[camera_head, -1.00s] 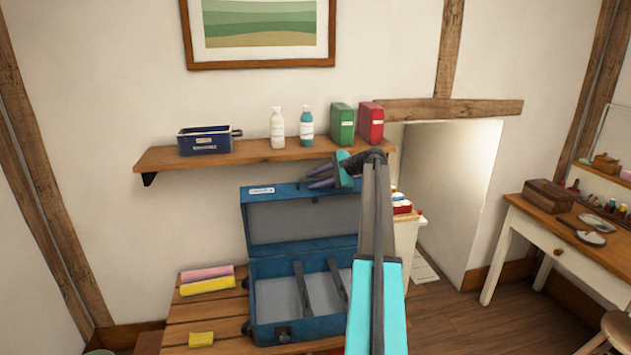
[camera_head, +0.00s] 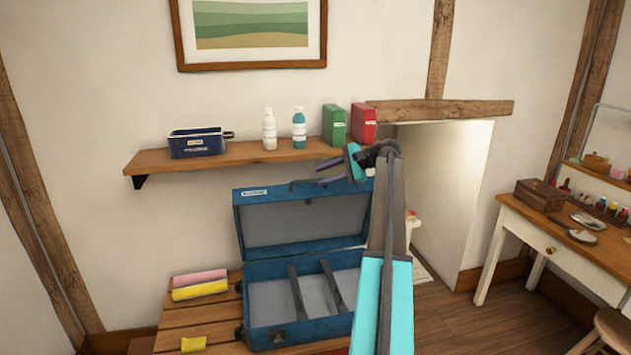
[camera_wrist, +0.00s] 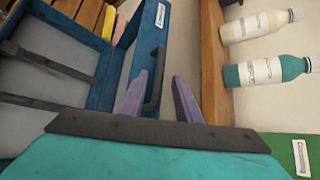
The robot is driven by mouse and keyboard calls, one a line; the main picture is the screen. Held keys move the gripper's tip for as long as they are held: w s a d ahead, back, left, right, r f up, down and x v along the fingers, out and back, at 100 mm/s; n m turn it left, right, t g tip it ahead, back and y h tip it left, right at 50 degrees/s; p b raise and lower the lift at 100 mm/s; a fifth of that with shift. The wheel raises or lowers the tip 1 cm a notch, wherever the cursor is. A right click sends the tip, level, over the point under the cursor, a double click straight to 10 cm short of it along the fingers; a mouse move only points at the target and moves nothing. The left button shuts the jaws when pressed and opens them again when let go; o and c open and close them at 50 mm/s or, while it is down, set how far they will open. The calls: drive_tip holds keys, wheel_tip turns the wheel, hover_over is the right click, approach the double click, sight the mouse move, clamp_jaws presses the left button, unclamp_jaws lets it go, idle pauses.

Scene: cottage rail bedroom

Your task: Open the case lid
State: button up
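The blue case (camera_head: 275,338) sits on a wooden slatted table with its lid (camera_head: 300,220) raised, standing upright at the back. The grey interior with dark straps shows. The lid's dark handle (camera_wrist: 154,80) is at its top edge. My gripper (camera_head: 325,173) is above the lid's top right part, its purple fingers pointing left. In the wrist view my gripper (camera_wrist: 160,90) is open, with a gap between its fingers. The handle appears in that gap, closer to the left finger; I cannot tell whether they touch. My arm hides the right end of the case.
A wall shelf (camera_head: 232,153) just above the lid holds a navy tin (camera_head: 198,144), two bottles (camera_head: 299,128), and green (camera_head: 334,125) and red (camera_head: 364,124) boxes. Pink and yellow rolls (camera_head: 200,288) lie left of the case. A desk (camera_head: 560,243) stands at right.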

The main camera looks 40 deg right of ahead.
drive_tip(key=v, duration=0.6)
drive_tip(key=shift+c, duration=0.3)
